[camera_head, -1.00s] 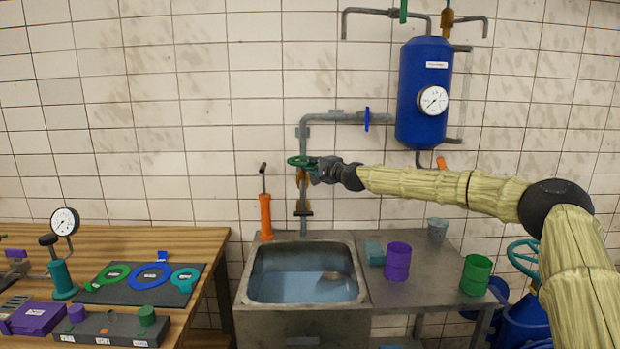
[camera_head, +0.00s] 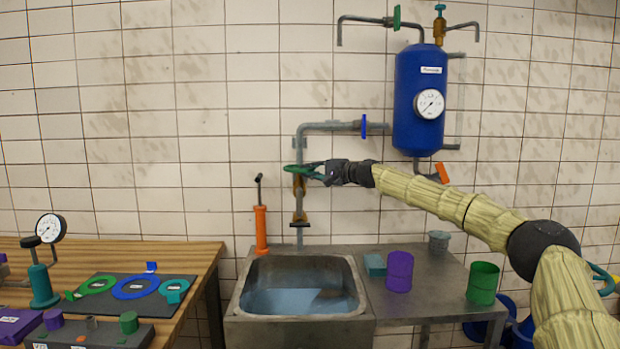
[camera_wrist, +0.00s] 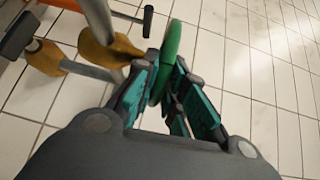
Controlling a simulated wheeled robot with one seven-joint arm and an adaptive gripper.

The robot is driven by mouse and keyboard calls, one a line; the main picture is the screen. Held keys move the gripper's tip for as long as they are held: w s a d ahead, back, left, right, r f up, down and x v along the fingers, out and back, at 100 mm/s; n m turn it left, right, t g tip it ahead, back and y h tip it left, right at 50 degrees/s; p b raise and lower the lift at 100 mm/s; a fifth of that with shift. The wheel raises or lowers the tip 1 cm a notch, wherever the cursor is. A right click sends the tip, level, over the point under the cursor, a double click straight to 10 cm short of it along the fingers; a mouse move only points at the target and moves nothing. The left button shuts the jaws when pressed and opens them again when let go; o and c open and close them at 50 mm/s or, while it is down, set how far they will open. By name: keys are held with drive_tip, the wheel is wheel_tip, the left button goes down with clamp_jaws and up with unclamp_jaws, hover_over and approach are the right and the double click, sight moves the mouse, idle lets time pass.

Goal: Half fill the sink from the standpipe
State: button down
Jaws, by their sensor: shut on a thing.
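The sink (camera_head: 243,303) is a steel basin in the head view with blue-tinted water standing in it below the rim. The grey standpipe (camera_head: 300,215) rises on the wall behind the sink, with brass fittings on it. A green handwheel (camera_head: 296,169) sits on the upper brass fitting. My gripper (camera_head: 315,171) is shut on the right edge of this wheel. In the wrist view, the teal fingers of my gripper (camera_wrist: 168,88) clasp the green wheel (camera_wrist: 172,55) edge-on. Part of the wheel is hidden by the fingers. I cannot make out a water stream.
An orange hand pump (camera_head: 261,230) stands behind the sink's left corner. A purple cup (camera_head: 399,271), a green cup (camera_head: 482,283) and a grey bucket (camera_head: 439,241) stand on the right drainboard. A blue tank (camera_head: 418,100) hangs above. A wooden bench (camera_head: 180,253) is at left.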

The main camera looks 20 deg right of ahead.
drive_tip(key=shift+d+y+b, duration=0.1)
drive_tip(key=shift+y+b, duration=0.2)
idle(0.4)
drive_tip(key=c, duration=1.5)
unclamp_jaws()
drive_tip(key=shift+d, duration=0.1)
drive_tip(key=shift+n, duration=0.3)
drive_tip(key=v, duration=1.2)
drive_tip(key=shift+w+d, duration=0.1)
